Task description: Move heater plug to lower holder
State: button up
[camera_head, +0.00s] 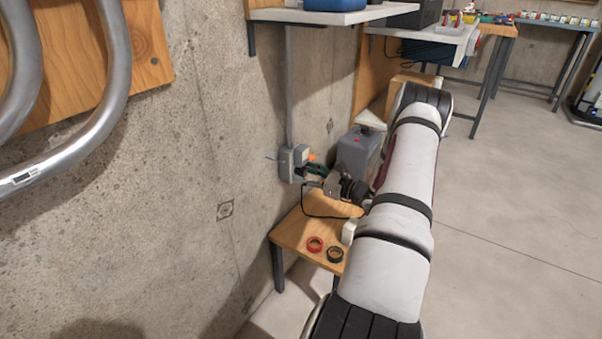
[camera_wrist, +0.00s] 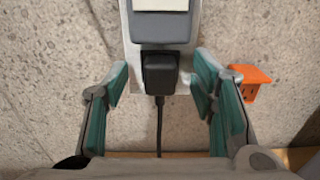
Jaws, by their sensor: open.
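In the wrist view a black plug (camera_wrist: 160,73) with a cable hanging straight down sits against the light plate on the concrete wall, just under a grey unit (camera_wrist: 162,24). My gripper (camera_wrist: 160,78) is open, with one teal-padded finger on each side of the plug and a gap on both sides. In the head view my gripper (camera_head: 313,172) is at the grey wall box (camera_head: 288,163); the plug is hard to make out there. An orange holder (camera_wrist: 250,80) is on the wall to the right of the plug.
A small wooden table (camera_head: 290,232) stands below, with a red tape roll (camera_head: 315,244) and a black one (camera_head: 335,254). A grey heater-like box (camera_head: 357,150) stands behind my gripper. A shelf (camera_head: 330,16) is above. Floor to the right is open.

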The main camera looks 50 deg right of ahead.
aim_at(305, 173)
jog(key=shift+c, duration=0.6)
grip_shut()
jog(key=shift+s, duration=0.15)
jog(key=shift+s+d+p, duration=0.15)
jog(key=shift+s+p, duration=0.05)
jog(key=shift+s, duration=1.25)
jog(key=shift+s+d+p, duration=0.1)
jog(key=shift+s+p, duration=0.05)
jog(key=shift+s, duration=1.25)
jog(key=shift+a, duration=0.1)
